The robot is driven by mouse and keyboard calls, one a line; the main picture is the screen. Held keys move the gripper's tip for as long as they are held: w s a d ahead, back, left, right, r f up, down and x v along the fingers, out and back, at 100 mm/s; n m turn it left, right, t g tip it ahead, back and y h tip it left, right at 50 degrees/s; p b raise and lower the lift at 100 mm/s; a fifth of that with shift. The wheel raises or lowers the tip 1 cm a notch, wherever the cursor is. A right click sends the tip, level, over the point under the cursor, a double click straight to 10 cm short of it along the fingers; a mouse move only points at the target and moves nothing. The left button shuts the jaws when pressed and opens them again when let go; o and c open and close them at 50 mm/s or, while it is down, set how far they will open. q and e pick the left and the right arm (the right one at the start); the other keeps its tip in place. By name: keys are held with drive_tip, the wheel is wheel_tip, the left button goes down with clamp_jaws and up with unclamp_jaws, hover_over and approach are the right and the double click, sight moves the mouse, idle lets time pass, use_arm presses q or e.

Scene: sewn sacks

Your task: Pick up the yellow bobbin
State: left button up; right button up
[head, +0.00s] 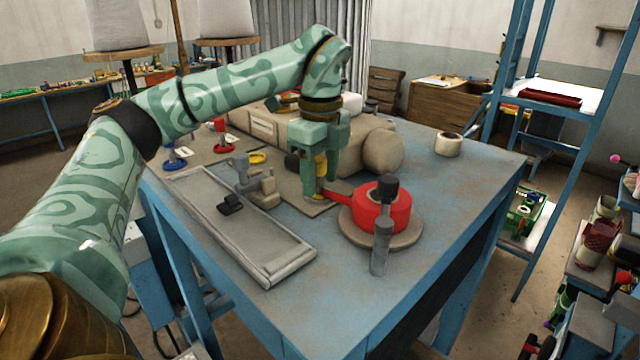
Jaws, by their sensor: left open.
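The yellow bobbin (321,166) stands upright on the mat near the middle of the blue table. My left gripper (320,184) reaches down over it with its fingers pointing down. The fingers are open, one on each side of the bobbin, and they hide parts of it. I cannot tell whether either finger touches it. My right gripper is not in view.
Right of the gripper, a red tape reel (381,208) with a grey handle sits on a round base, close by. Blue (173,156) and red (221,133) bobbins stand behind. The table's front right is clear.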

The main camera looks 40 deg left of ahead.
use_arm(q)
drive_tip(key=shift+w+a+f, duration=0.1)
drive_tip(key=shift+w+f, duration=0.05)
drive_tip(key=shift+f, duration=0.2)
drive_tip(key=shift+a, duration=0.1)
drive_tip(key=c, duration=0.4)
drive_tip(key=shift+s, duration=0.2)
drive_tip(key=c, duration=0.5)
drive_tip(key=shift+w, duration=0.1)
drive_tip(key=shift+c, duration=0.8)
drive_tip(key=shift+r, duration=0.1)
